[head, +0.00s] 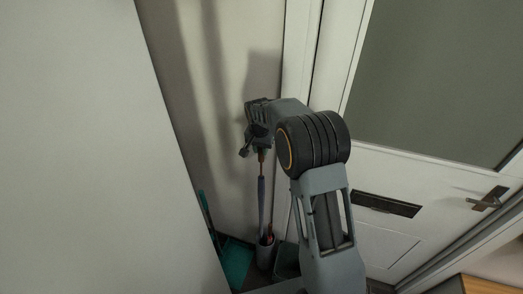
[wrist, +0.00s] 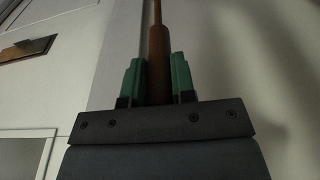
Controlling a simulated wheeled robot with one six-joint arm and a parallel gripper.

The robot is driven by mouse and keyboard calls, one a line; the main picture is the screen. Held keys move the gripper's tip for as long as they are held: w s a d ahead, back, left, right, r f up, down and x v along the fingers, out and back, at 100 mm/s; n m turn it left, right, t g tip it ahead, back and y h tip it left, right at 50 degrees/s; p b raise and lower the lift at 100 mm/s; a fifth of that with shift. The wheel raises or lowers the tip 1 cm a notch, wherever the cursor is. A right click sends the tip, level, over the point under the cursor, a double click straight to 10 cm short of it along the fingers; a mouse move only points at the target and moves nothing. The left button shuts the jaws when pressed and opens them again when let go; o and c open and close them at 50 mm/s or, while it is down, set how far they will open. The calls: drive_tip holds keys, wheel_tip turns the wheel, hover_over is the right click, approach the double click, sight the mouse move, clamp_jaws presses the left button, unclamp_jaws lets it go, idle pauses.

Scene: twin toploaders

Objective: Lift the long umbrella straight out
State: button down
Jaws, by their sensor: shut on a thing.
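The long umbrella (head: 262,195) hangs upright in the corner in the head view, with a slim blue-grey body and a brown upper part. Its brown handle (wrist: 158,50) shows in the wrist view between two green finger pads. My gripper (head: 260,147) is shut on that handle; it also shows in the wrist view (wrist: 157,80).
A small red item (head: 269,239) shows at the stand's rim. A teal dustpan or brush (head: 236,264) is left of the stand, and a dark bin (head: 287,262) is right of it. A white door (head: 400,225) with a handle (head: 488,198) is at right. A large pale panel (head: 90,150) fills the left.

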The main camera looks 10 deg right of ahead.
drive_tip(key=shift+r+p, duration=0.3)
drive_tip(key=shift+r, duration=1.9)
